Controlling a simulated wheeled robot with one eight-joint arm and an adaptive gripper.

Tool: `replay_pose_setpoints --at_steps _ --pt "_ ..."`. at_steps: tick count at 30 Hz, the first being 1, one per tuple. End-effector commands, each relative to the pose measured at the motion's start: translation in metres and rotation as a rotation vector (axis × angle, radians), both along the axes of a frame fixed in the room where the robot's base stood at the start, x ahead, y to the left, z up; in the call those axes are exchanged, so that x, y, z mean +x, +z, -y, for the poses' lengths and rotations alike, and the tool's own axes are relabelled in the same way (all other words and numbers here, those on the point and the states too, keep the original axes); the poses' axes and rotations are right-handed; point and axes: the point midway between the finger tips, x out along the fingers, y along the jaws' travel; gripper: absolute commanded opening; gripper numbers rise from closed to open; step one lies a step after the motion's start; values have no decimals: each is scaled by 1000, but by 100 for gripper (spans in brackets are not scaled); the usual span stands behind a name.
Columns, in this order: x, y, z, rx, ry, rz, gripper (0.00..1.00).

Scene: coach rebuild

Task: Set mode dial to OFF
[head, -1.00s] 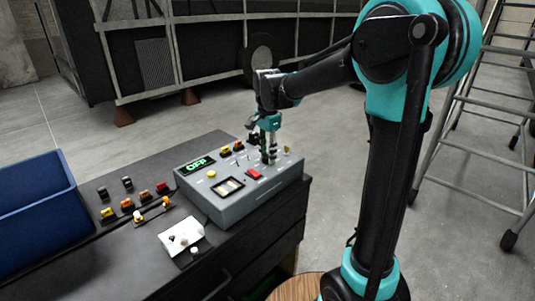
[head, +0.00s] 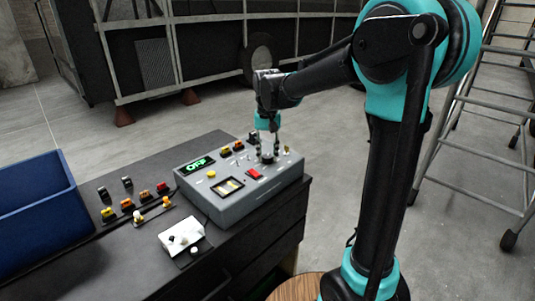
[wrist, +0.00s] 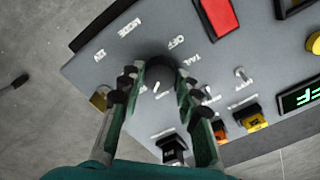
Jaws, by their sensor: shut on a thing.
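The mode dial (wrist: 158,72) is a round black knob on the sloped grey control box (head: 232,206). Lettering reading MODE, OFF, TAIL and IN is printed around it, with OFF at its upper right in the wrist view. A short white mark shows on the dial's lower part; which label it points to I cannot tell. My gripper (wrist: 157,76) has one finger on each side of the dial and is shut on it. In the head view my gripper (head: 267,152) points down at the box's far right part.
A green display (head: 197,165) on the box appears to read OFF. A red switch (head: 254,174), small toggles and a padlock-like brass piece (wrist: 98,99) are near the dial. A blue bin (head: 40,205) and a white switch plate (head: 184,238) are to the left.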

Motion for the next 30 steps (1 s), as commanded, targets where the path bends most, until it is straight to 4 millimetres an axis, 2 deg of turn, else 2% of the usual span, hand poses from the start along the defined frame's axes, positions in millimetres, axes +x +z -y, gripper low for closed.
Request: replay_pose_setpoints --at_steps 30 --pt "0 0 0 0 963 0 4"
